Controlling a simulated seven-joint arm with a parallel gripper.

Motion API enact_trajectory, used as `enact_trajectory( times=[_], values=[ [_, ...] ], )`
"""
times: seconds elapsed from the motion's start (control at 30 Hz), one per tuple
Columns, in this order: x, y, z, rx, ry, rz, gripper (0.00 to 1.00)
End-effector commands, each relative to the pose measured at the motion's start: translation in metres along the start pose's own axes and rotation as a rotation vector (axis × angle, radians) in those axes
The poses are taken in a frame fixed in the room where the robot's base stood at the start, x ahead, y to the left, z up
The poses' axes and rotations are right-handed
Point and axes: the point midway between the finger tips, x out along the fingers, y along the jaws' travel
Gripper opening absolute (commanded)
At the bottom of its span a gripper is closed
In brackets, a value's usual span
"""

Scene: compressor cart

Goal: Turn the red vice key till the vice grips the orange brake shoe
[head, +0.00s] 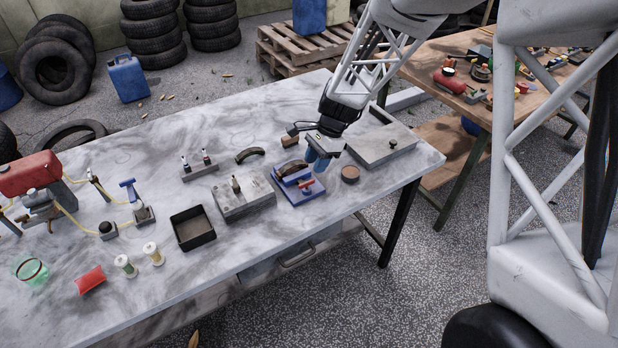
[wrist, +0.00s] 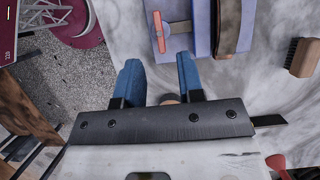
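The blue vice (head: 313,193) stands near the table's front edge; in the wrist view it shows at the top (wrist: 202,42). A brown-orange brake shoe (head: 296,167) sits upright between its jaws, also seen in the wrist view (wrist: 231,22). I cannot tell whether the jaws touch it. The red vice key (head: 306,186) is on the vice's front; its red bar shows in the wrist view (wrist: 158,32). My gripper (head: 318,160) is beside the vice on the right. In the wrist view its blue fingers (wrist: 159,62) are apart and empty, short of the key.
A round brown piece (head: 350,174) lies right of the vice. A grey block (head: 240,200) stands left of it, and a dark curved shoe (head: 250,154) lies behind. A brush (wrist: 301,57) lies behind the vice. A grey plate (head: 380,148) lies to the right.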

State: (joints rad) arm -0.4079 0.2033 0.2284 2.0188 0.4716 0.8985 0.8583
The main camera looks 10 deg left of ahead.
Motion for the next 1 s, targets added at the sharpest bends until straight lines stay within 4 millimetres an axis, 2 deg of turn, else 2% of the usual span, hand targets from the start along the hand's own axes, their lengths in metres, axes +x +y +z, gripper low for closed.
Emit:
enact_trajectory(
  times=[0.3, 0.5, 0.9, 1.0],
  values=[
    [0.039, 0.001, 0.0, -0.001, -0.001, 0.002, 0.35],
    [0.055, 0.0, 0.0, 0.001, -0.001, 0.001, 0.35],
    [0.06, 0.0, 0.0, 0.0, -0.001, 0.001, 0.35],
    [0.06, 0.0, 0.0, 0.0, -0.001, 0.001, 0.21]
  ],
)
